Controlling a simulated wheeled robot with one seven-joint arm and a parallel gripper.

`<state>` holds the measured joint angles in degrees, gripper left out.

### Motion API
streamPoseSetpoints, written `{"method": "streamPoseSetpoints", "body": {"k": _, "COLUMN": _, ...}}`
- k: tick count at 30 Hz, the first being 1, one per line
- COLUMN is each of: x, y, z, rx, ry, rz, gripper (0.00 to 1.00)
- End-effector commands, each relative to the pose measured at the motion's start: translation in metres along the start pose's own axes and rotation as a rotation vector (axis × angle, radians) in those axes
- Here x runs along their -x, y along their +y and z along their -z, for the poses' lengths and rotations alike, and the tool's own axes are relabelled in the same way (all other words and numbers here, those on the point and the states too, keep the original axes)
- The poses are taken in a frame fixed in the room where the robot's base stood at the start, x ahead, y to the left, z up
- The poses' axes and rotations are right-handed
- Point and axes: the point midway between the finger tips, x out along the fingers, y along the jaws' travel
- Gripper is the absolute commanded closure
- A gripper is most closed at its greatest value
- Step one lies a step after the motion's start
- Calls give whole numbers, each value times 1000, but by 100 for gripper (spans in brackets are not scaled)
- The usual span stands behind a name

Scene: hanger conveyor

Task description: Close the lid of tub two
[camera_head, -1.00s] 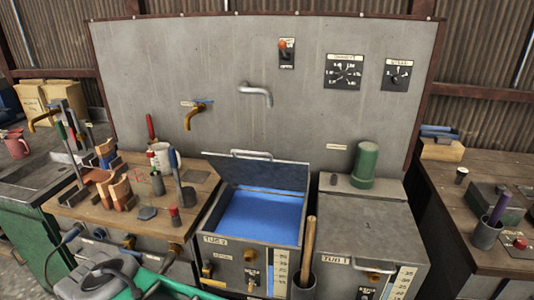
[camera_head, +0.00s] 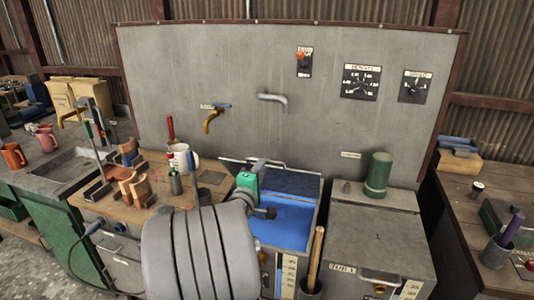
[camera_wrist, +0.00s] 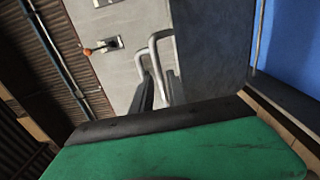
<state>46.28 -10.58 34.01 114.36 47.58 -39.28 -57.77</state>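Tub two is the tub with the blue inside (camera_head: 290,222), at the middle of the head view. Its lid (camera_head: 298,185) stands raised and tilted at the back, with a metal bar handle (camera_head: 280,164) on its top edge. My green and grey gripper (camera_head: 260,165) is over the tub at the lid's upper edge, by the handle. In the wrist view, its two dark fingers (camera_wrist: 159,92) are apart, with the bent handle (camera_wrist: 152,52) at their tips. I cannot tell whether they touch it. The lid (camera_wrist: 208,45) is right of them. My arm hides tub two's front left.
Tub one (camera_head: 375,235) stands closed on the right, with a green cylinder (camera_head: 378,174) at its back. A wooden handle (camera_head: 316,250) stands in a holder before the tubs. A bench with tools and a white mug (camera_head: 181,158) is at left. The grey panel (camera_head: 350,130) rises behind.

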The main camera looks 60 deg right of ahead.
Motion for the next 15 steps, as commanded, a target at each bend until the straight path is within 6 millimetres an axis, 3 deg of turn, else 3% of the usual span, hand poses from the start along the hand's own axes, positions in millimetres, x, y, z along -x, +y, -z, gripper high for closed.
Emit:
{"method": "streamPoseSetpoints", "body": {"k": 9, "x": -57, "y": 3, "z": -1, "rx": -4, "ry": -1, "rz": 0, "gripper": 81}}
{"method": "streamPoseSetpoints", "body": {"k": 15, "x": -73, "y": 1, "z": 0, "rx": -6, "ry": 2, "rz": 0, "gripper": 81}}
